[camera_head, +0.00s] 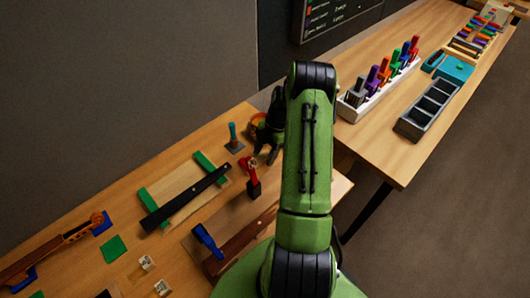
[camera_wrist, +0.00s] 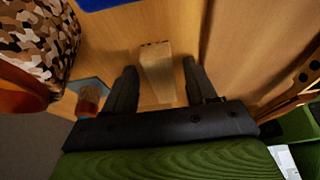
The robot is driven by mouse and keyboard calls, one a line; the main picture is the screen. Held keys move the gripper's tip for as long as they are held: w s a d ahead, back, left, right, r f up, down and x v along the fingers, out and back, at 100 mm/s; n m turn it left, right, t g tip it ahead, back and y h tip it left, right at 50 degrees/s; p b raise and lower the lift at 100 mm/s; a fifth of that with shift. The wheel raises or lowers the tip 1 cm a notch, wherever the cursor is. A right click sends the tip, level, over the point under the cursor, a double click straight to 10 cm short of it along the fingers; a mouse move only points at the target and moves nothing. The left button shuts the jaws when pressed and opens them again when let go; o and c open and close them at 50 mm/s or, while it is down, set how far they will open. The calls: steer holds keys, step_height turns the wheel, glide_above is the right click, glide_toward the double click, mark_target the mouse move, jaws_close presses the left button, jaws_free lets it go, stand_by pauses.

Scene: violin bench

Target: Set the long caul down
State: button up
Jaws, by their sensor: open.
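My gripper (camera_wrist: 160,72) is open, with its two dark fingers spread to either side of a pale wooden piece. The piece looks like the long caul (camera_wrist: 157,68); it tapers in the wrist view and has small dark marks at its far end. Gaps show between it and both fingers. It appears to rest on the wooden bench, though its underside is hidden. In the head view my gripper (camera_head: 268,140) is over the bench's far right part, and my green arm blocks much of the view there. I cannot make out the caul in that view.
A camouflage-patterned object (camera_wrist: 42,38) and a small post on a grey-blue base (camera_wrist: 88,98) stand close left of my gripper. A dark fingerboard (camera_head: 186,198) lies across a green-ended board. A red-handled tool (camera_head: 253,182) and a blue clamp (camera_head: 207,241) are nearer.

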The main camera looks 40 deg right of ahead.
steer(key=shift+r+p, duration=0.3)
steer(key=v, duration=1.2)
steer(key=w+a+r+m+h, duration=0.2)
steer(key=a+r+m, duration=0.1)
steer(key=a+r, duration=0.55)
steer(key=s+a+r+m+t+h, duration=0.1)
steer(key=s+a+r+m+t, duration=0.1)
steer(key=s+a+r+m, duration=0.45)
steer(key=s+a+r+m+t+h, duration=0.1)
steer(key=s+a+r+m+h, duration=0.3)
steer(key=a, duration=0.6)
steer(key=s+a+m+t+y, duration=0.2)
steer(key=s+a+m, duration=0.1)
steer(key=s, duration=0.6)
steer(key=shift+a+m+t, duration=0.3)
steer(key=shift+a+m, duration=0.05)
steer(key=shift+m, duration=0.4)
steer(key=shift+d+f, duration=0.1)
